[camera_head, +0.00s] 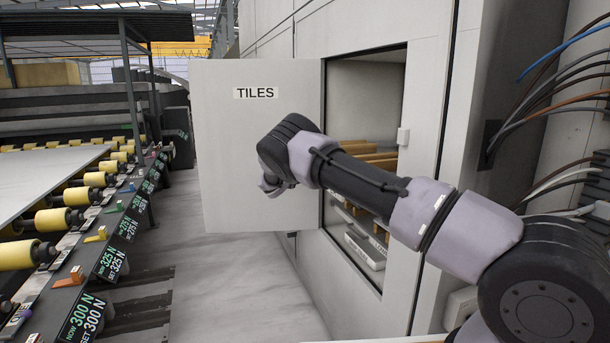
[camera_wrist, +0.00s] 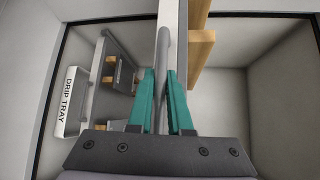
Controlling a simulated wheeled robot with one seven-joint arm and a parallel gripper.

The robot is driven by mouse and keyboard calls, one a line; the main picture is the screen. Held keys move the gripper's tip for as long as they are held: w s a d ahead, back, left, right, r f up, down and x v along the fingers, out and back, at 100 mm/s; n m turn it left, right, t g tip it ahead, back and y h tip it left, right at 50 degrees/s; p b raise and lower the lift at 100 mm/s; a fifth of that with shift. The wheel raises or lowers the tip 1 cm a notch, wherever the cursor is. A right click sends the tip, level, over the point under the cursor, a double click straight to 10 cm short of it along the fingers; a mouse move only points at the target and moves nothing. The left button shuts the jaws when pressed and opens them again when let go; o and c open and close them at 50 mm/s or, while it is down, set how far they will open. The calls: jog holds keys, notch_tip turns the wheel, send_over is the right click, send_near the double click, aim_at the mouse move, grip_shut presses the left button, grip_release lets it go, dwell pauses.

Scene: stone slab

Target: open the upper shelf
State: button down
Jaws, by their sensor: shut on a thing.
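In the wrist view my gripper (camera_wrist: 161,76) has its two teal fingers closed on a grey bar handle (camera_wrist: 163,45). The handle runs along the pale front edge of the upper shelf (camera_wrist: 176,22). Wooden blocks (camera_wrist: 200,45) lie just behind that front. In the head view wooden pieces on the upper shelf (camera_head: 374,157) show inside the cabinet opening, partly behind my arm. My fingers and the handle are hidden in the head view.
The cabinet door (camera_head: 260,150) marked TILES stands open on the left. A lower tray (camera_head: 365,248) sits below; its DRIP TRAY label (camera_wrist: 70,100) shows in the wrist view. Cables (camera_head: 555,95) hang at right. A roller conveyor (camera_head: 60,218) stands left, with clear floor (camera_head: 225,270) between.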

jog(key=shift+f, duration=0.1)
jog(key=c, duration=0.8)
grip_release()
jog(key=shift+c, duration=0.2)
jog(key=v, duration=1)
jog(key=shift+s+a, duration=0.2)
jog(key=shift+s, duration=0.15)
